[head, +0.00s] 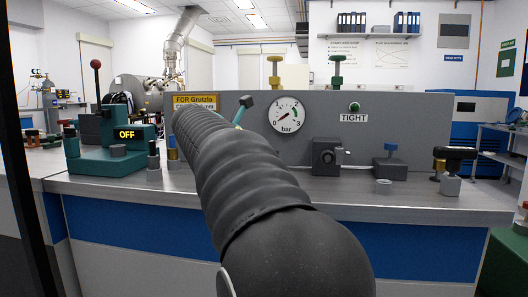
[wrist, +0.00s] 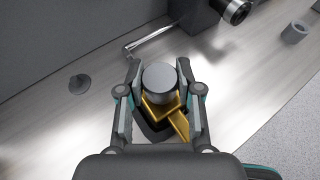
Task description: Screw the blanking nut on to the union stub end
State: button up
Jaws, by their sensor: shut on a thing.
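My gripper (wrist: 159,82) shows in the wrist view, its two fingers closed on a brass piece with a grey round top (wrist: 159,80). A flat brass arm of this held piece (wrist: 180,124) sticks out toward the lower right. A small grey hollow ring (head: 383,186), perhaps the blanking nut, stands apart on the bench (wrist: 295,32).
The grey panel (head: 390,115) with a pressure gauge (head: 287,114) rises behind the bench. A green device reading OFF (head: 118,158) stands left. A blue-grey block with a knob (head: 390,164) and a black-handled item (head: 454,158) stand right.

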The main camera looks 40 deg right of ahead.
jog(key=shift+f+b, duration=0.35)
jog(key=shift+f, duration=0.4)
jog(key=o, duration=1)
jog(key=v, duration=1.2)
jog(key=s+a+f+m+t+y, duration=0.1)
jog(key=s+a+f+m+y, duration=0.3)
jog(key=f, duration=0.7)
jog(key=s+a+f+m+t+y, duration=0.1)
jog(key=s+a+f+m+y, duration=0.3)
jog(key=s+a+f+m, duration=0.5)
jog(key=s+a+f+m+t+y, duration=0.1)
jog(key=s+a+f+m+y, duration=0.4)
jog(key=f, duration=0.8)
jog(key=shift+s+a+f+m+t, duration=0.2)
jog(key=shift+s+a+m+t, duration=0.2)
jog(key=shift+s+a+m, duration=0.5)
